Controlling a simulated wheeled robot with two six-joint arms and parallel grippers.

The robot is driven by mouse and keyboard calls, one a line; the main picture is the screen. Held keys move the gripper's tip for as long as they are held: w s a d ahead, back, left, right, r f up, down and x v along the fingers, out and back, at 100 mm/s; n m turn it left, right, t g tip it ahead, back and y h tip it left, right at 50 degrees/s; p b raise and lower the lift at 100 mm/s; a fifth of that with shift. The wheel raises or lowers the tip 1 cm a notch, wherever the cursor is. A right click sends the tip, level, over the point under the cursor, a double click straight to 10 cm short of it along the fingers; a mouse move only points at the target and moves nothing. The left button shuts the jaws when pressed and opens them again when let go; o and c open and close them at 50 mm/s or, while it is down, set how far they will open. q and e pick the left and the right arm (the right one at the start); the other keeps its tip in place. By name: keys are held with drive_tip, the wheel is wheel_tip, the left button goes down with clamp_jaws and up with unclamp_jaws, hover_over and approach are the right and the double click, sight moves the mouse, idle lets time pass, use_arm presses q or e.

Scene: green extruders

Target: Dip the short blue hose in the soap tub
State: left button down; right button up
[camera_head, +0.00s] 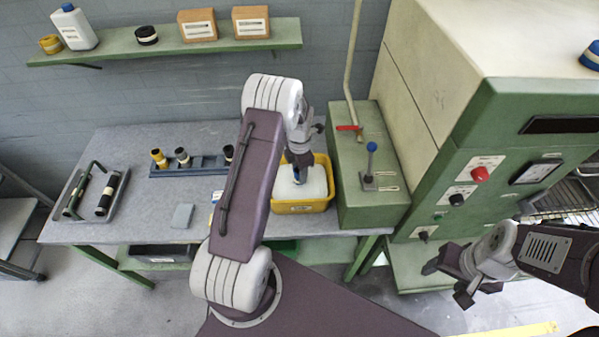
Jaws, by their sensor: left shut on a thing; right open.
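The soap tub (303,207) is a yellow tub with whitish contents, on the grey bench beside the green block. My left gripper (298,166) is above the tub, pointing down, and is shut on the short blue hose (298,178). Only a small dark-blue piece of the hose shows below the fingers, over the white contents. I cannot tell whether its lower end touches the soap. My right gripper (447,279) is open and empty at the lower right, in front of the green machine.
A blue-grey rack (200,170) holds several short hoses left of my arm. A green block (365,205) with a blue-knobbed lever (371,160) stands right of the tub. A wall shelf (105,57) hangs above.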

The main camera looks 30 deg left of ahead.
use_arm(q)
wheel_tip(320, 180, up, 10)
drive_tip(key=p, duration=0.7)
drive_tip(key=shift+r, duration=0.25)
